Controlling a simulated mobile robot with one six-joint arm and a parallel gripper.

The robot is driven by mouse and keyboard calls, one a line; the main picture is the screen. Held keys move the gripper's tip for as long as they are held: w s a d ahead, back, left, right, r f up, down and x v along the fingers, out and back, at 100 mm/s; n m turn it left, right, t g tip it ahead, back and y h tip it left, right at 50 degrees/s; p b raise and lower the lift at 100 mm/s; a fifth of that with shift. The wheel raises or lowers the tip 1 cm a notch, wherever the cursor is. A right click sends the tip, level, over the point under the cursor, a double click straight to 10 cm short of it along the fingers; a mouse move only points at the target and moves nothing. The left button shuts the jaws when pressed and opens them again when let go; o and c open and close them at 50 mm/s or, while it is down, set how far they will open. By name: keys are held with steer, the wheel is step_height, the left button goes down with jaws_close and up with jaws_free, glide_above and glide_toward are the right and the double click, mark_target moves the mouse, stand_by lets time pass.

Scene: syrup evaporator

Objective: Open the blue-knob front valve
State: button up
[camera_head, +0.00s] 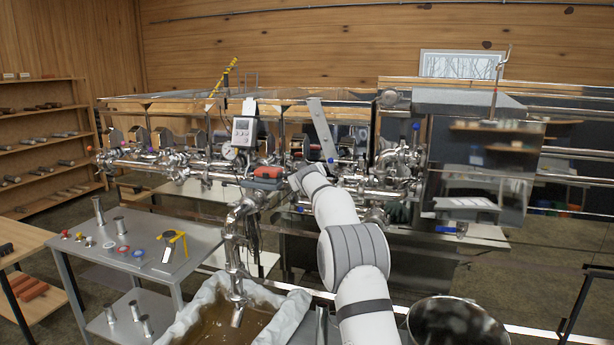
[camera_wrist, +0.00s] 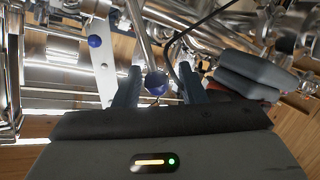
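In the wrist view my gripper (camera_wrist: 158,84) is open, its two dark fingers apart. A round blue knob (camera_wrist: 155,83) appears between the fingertips, with a small gap on each side. I cannot tell how deep it sits between them. A second blue knob (camera_wrist: 95,41) is up and left, in front of a flat pale metal bar (camera_wrist: 103,62). In the head view my white arm reaches to the steel pipework and hides my gripper. A small blue knob (camera_head: 330,160) shows just beyond the wrist, and another blue knob (camera_head: 416,126) stands higher at the right.
A grey and red block (camera_head: 266,173) is close left of my wrist, also at right in the wrist view (camera_wrist: 250,82). A dark cable (camera_wrist: 180,40) and pipes crowd the fingers. A lined tub (camera_head: 282,322), a steel pot (camera_head: 455,325) and a grey cart (camera_head: 205,245) stand nearer.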

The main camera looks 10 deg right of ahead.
steer(key=shift+o, duration=0.5)
steer(key=shift+d, duration=0.15)
steer(key=shift+s+b, duration=0.55)
steer(key=shift+b, duration=0.15)
steer(key=b+v, duration=0.4)
steer(key=v, duration=0.2)
steer(key=shift+s+r, duration=0.15)
steer(key=shift+s, duration=0.15)
